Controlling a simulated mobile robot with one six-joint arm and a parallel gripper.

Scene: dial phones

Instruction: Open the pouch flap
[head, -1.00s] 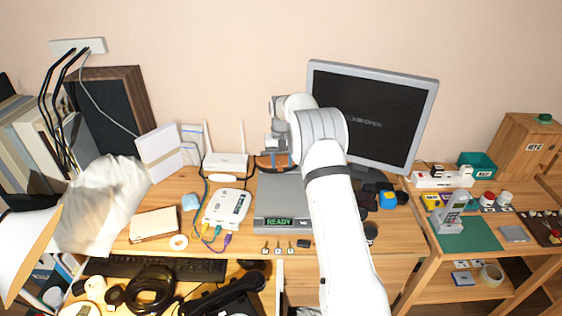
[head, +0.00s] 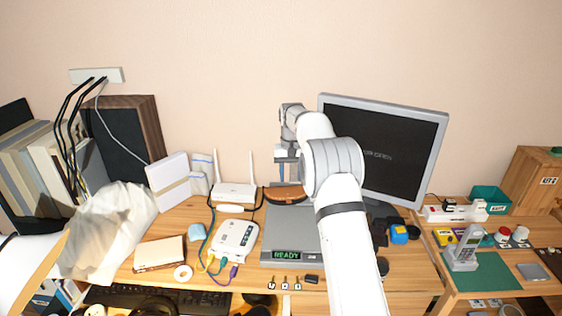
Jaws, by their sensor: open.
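A brown pouch (head: 287,194) lies at the back of the grey flat box that shows READY on its front. Its middle is partly covered by my gripper, and I cannot make out its flap clearly. My gripper (head: 286,180) is open and points down just above or at the pouch. Its fingertips are too small to tell whether they touch the pouch.
The grey box (head: 291,232) stands on the wooden desk. A white router (head: 234,192) and a white device with cables (head: 235,240) are to the left. A monitor (head: 385,150) stands close on the right. Several small keys lie in front.

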